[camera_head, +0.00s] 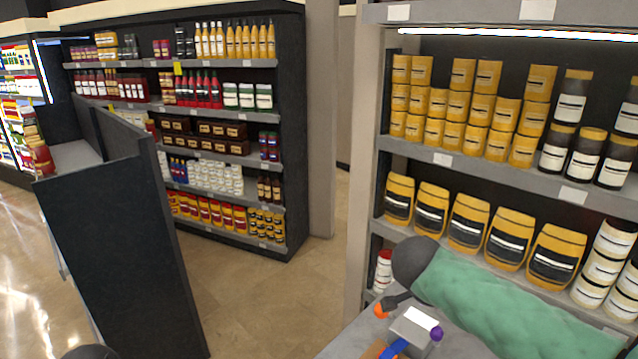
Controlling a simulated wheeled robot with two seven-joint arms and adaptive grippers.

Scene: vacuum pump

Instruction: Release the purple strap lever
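A small purple knob (437,333), which looks like the purple strap lever, sits at the right end of a light grey block (413,326) near the bottom of the head view. A blue curved piece (394,348) shows below the block, cut by the picture's lower edge. An orange piece (381,312) lies to the left of the block, by a dark part (397,300). I cannot tell whether the knob is fastened or loose. Neither of my grippers is in view.
These parts are on a grey surface (345,348), beside a dark grey rounded head shape (412,258) and a green quilted cover (500,300). A stocked shelf (480,170) stands right behind. A dark panel (120,240) stands at left; open floor (270,310) lies between.

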